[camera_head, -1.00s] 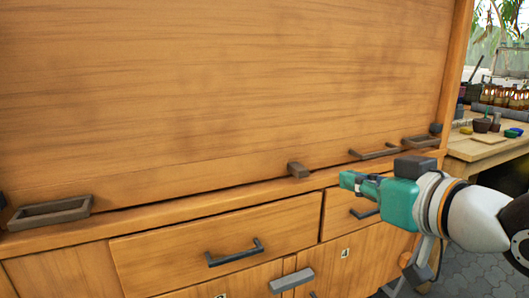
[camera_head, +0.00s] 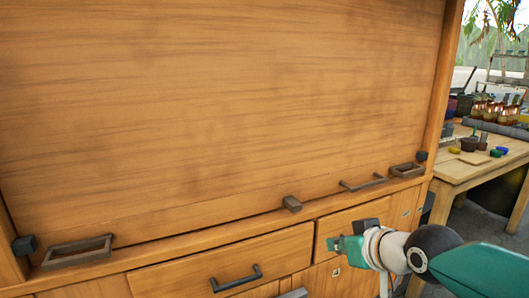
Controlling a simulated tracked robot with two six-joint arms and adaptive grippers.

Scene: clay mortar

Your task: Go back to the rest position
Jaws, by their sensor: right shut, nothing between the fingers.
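My right gripper (camera_head: 348,246) is at the lower right of the head view, in front of the cabinet's right-hand drawer (camera_head: 336,222). It is teal, with its fingers shut and nothing between them. It points left, and its arm comes in from the right edge. The wooden cabinet (camera_head: 220,110) fills most of the view. Its large upper panel is closed. My left gripper is not in view.
A drawer with a dark handle (camera_head: 236,280) sits low in the middle. Dark frame-shaped fittings (camera_head: 78,252) and a small block (camera_head: 292,203) stick out along the ledge. A wooden table (camera_head: 480,165) with pots and bottles stands at the right.

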